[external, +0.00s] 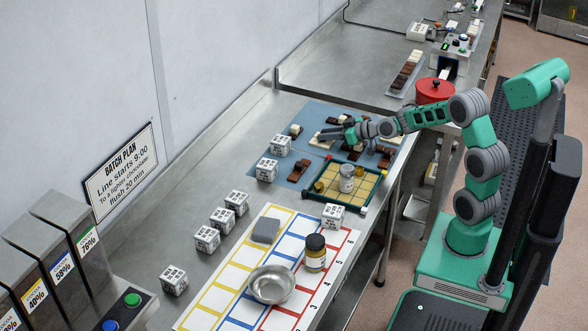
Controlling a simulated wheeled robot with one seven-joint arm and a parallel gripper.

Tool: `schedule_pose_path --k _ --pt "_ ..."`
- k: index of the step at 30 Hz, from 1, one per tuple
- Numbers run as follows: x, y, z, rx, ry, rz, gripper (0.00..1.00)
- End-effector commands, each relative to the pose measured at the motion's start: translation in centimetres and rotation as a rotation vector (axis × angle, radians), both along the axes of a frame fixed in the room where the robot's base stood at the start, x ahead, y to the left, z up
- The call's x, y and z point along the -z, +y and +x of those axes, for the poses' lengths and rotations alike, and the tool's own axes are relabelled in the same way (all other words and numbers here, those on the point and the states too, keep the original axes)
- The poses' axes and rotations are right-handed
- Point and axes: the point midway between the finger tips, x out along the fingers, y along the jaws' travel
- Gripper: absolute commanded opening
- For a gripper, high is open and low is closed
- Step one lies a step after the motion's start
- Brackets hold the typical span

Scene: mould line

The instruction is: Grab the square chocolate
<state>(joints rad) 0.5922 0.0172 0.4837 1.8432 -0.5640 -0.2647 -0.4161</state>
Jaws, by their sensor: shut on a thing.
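My gripper (325,139) is over the blue mat (311,117), reaching in from the right. Its jaws are shut on a small piece, seemingly a pale chocolate, at the fingertips. The fingers hide much of it, so I cannot make out its shape, or whether it still touches the mat. Other chocolates, white, milk and dark, lie around it on the mat. One pale and dark piece (295,130) is to the left, and a brown one (309,167) is nearer the front. More dark pieces lie to the right, partly hidden by my arm.
White printed cubes (267,169) line the left side. A red pot (435,91) stands behind my arm. A bowl (271,284) and amber jar (315,253) sit on the numbered sheet (225,279).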

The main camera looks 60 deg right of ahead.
Motion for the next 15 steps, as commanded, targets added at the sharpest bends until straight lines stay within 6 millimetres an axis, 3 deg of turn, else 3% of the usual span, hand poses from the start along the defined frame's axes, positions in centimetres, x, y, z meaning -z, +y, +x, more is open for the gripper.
schedule_pose_path --k 4,15 --pt "0.01 0.01 0.0 0.0 0.0 0.0 0.0" --pt "-0.04 0.0 0.01 0.0 -0.001 0.0 0.0"
